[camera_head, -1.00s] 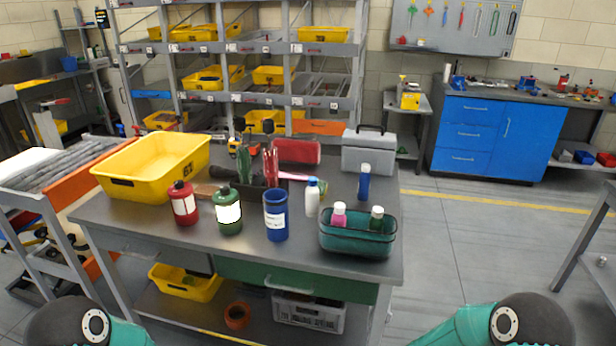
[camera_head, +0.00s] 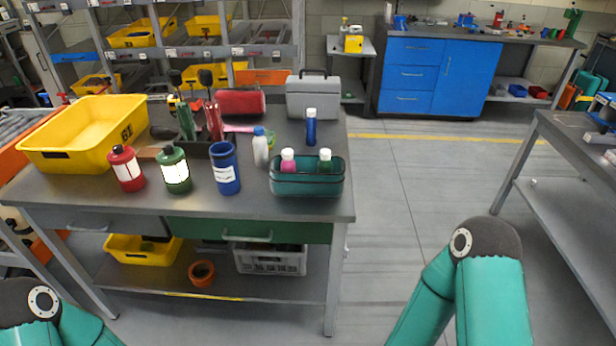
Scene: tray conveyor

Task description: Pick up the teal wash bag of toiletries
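The teal wash bag (camera_head: 307,184) is an open, see-through container at the front right corner of the grey workbench. A pink bottle (camera_head: 288,163) and a green bottle (camera_head: 324,162), both with white caps, stand in it. The teal links of my two arms show at the lower left and lower right, well in front of the bench and apart from the bag. Neither gripper is in the picture.
The workbench (camera_head: 250,203) also holds a yellow bin (camera_head: 62,152), red, green and blue containers, a white bottle (camera_head: 261,148), a blue bottle (camera_head: 311,128) and a grey toolbox (camera_head: 313,97). Open floor (camera_head: 400,200) lies right of it, before another table (camera_head: 545,180).

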